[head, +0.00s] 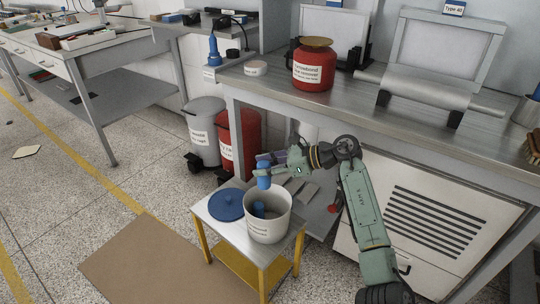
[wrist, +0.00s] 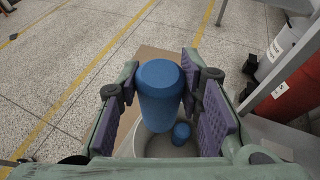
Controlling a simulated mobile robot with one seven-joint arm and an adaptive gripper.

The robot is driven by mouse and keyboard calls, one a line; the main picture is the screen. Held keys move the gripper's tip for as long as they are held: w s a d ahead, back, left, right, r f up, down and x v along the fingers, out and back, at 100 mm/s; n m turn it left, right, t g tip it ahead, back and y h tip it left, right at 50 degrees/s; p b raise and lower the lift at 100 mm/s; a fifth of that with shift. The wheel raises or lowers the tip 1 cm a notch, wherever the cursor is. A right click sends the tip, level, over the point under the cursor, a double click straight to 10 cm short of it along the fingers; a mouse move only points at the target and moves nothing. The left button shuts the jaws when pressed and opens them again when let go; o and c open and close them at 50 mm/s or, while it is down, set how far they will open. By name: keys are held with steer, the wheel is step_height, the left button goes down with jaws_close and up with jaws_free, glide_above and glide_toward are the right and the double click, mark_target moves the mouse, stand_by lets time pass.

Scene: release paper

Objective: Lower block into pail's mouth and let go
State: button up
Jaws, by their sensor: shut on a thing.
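A blue rounded block (head: 264,183) is held upright between the fingers of my gripper (head: 268,164). In the wrist view the block (wrist: 160,95) sits between the purple pads of my gripper (wrist: 164,108). The white pail (head: 268,230) stands on a small table, and the block hangs over its open mouth. The pail's rim (wrist: 146,146) shows below the block in the wrist view. Another blue piece (wrist: 181,133) lies inside the pail. The pail's floor is mostly hidden.
A blue lid (head: 226,205) lies on the small yellow-legged table (head: 207,222) left of the pail. A metal bench (head: 420,115) with a red jar (head: 313,70) stands behind and right. Floor at left is open.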

mark_target(266, 185)
steer(key=shift+s+d+f, duration=0.1)
steer(key=shift+d+f, duration=0.05)
steer(key=shift+f+b, duration=0.75)
steer(key=shift+f, duration=2.8)
step_height(266, 185, down, 4)
steer(key=b, duration=0.4)
steer(key=shift+f+b, duration=0.25)
steer(key=shift+b, duration=0.15)
steer(key=o, duration=1.3)
steer(key=shift+c, duration=0.2)
steer(key=v, duration=1.2)
